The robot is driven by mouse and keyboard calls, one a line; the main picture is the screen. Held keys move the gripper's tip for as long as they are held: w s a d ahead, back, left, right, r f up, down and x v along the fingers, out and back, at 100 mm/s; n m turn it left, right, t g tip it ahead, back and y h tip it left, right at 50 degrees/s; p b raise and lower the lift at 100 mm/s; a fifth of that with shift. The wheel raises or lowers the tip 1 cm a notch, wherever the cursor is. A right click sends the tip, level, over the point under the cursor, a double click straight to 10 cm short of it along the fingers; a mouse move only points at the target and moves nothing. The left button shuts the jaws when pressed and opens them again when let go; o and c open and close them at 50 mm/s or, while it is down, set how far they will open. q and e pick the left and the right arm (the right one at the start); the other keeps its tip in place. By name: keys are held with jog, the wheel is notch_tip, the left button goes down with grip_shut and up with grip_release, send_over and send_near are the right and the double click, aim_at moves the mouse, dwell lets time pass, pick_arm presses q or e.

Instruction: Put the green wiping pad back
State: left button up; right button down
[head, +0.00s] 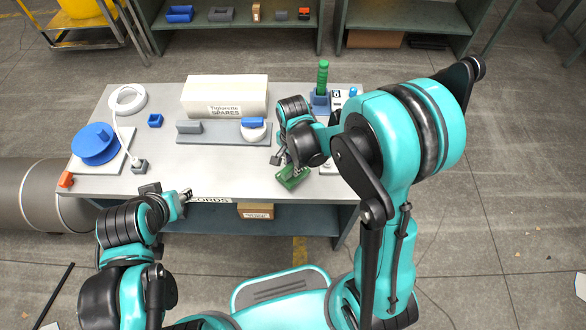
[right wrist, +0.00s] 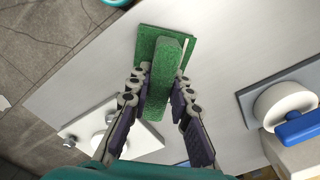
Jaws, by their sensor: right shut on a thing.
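The green wiping pad (head: 292,177) is at the front right of the grey table, below my right gripper (head: 284,158). In the right wrist view the pad's flat base (right wrist: 185,55) and raised grip bar (right wrist: 160,85) show. My right gripper's fingers (right wrist: 160,100) are closed on both sides of that bar. Whether the pad touches the table or hangs just above it I cannot tell. My left gripper (head: 187,195) is at the table's front edge, away from the pad; its finger opening is too small to read.
The grey table (head: 225,180) has bare room left of the pad. A blue handwheel (head: 96,143) is at left.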

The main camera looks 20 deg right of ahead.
jog(key=shift+f, duration=0.4)
jog(key=shift+f, duration=0.2)
jog(key=c, duration=1.4)
grip_release()
jog(key=shift+r, duration=0.1)
